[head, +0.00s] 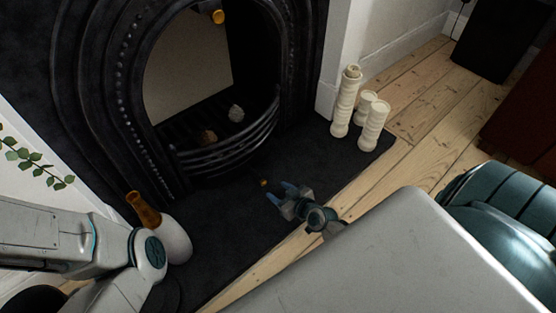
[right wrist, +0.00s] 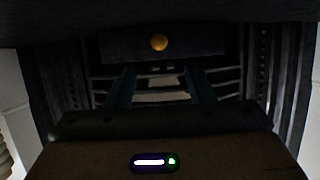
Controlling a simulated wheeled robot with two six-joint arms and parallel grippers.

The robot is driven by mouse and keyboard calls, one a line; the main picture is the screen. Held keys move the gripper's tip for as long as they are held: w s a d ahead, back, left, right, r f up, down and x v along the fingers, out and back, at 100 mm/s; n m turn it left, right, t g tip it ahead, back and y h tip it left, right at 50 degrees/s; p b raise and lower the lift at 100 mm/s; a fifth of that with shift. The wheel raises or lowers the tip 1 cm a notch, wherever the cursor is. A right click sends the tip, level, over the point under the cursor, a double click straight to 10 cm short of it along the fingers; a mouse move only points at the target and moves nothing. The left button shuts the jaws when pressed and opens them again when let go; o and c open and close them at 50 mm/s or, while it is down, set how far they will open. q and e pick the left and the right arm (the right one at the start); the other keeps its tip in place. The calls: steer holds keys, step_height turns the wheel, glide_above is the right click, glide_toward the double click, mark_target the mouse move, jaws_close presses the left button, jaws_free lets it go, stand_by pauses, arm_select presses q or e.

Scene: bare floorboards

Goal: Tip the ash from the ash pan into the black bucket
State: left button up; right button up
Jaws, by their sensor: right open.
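The ash pan shows in the right wrist view as a dark front panel (right wrist: 118,48) with a round brass knob (right wrist: 159,42). In the head view the knob (head: 263,183) is a small orange dot low at the fireplace's base. My right gripper (head: 281,194) is open and empty, just short of the knob. In the right wrist view its two fingers (right wrist: 161,88) are spread, with the knob between their lines. Ash inside the pan is hidden. A dark round shape (head: 36,299) at the lower left, partly behind my left arm, may be the black bucket. My left gripper is out of view.
The arched black fireplace (head: 122,100) and curved grate (head: 235,148) rise over the dark hearth (head: 225,225). White candles (head: 346,103) stand at the hearth's right. A white and orange vase (head: 176,240) stands beside my left arm. Floorboards (head: 440,97) lie open beyond the candles.

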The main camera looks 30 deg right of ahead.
mark_target(264, 181)
steer(key=b+x, duration=0.3)
steer(key=x, duration=0.7)
steer(key=shift+w, duration=0.1)
steer(key=shift+w+a, duration=0.1)
steer(key=shift+w, duration=0.2)
jaws_close()
